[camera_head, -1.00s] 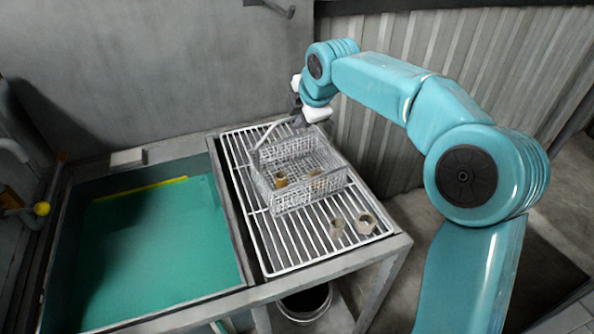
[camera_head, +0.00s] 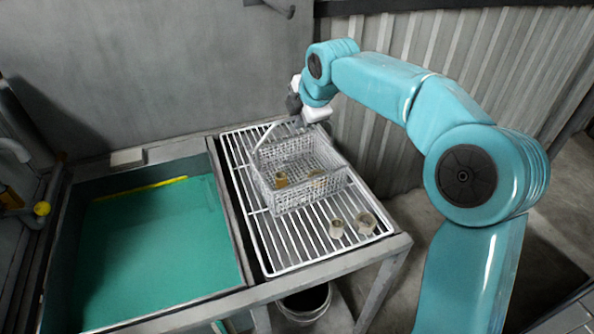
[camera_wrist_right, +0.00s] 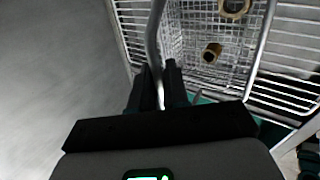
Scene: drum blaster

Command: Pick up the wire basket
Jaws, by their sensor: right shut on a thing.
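The wire basket (camera_head: 298,182) stands on the white wire rack (camera_head: 318,248), with brass-coloured parts (camera_head: 281,179) inside it. Its handle arches up over its back left side. My right gripper (camera_head: 297,116) is at the top of the handle, behind the basket. In the right wrist view, the gripper (camera_wrist_right: 156,85) is shut on the handle bar (camera_wrist_right: 153,45), and the basket (camera_wrist_right: 228,48) lies beyond the fingers with a ring and a short tube in it. I cannot tell from the views whether the basket's base touches the rack. My left gripper is not in view.
A tank of green liquid (camera_head: 155,250) is on the left. A bucket (camera_head: 304,303) stands under the rack. A grey wall (camera_head: 160,60) and corrugated panel (camera_head: 490,60) are close behind.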

